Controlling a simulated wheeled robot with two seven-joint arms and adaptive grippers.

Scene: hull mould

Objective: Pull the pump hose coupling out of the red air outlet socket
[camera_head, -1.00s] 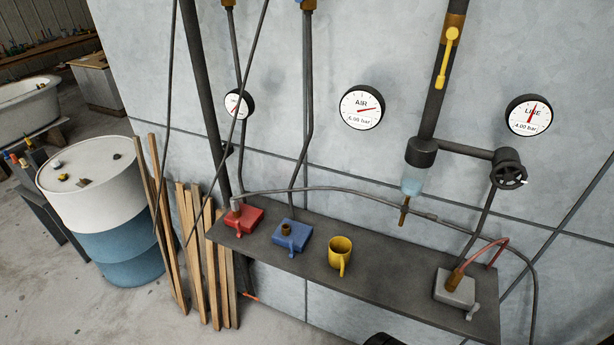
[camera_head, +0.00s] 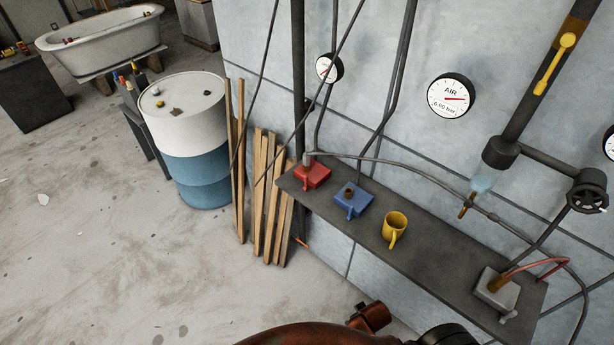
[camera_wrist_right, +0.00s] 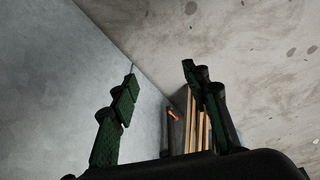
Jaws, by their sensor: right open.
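The red air outlet socket (camera_head: 312,175) is a red block at the left end of the dark shelf (camera_head: 400,245). The grey pump hose coupling (camera_head: 308,160) sits upright on it, with a dark hose running right along the wall. A blue socket block (camera_head: 353,201) with a brown fitting stands beside it. My right gripper (camera_wrist_right: 160,80) shows in the right wrist view with its two dark green fingers spread apart and nothing between them. Neither red socket nor coupling shows in that view. My left gripper is not in view.
Open floor (camera_head: 110,240) lies at left.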

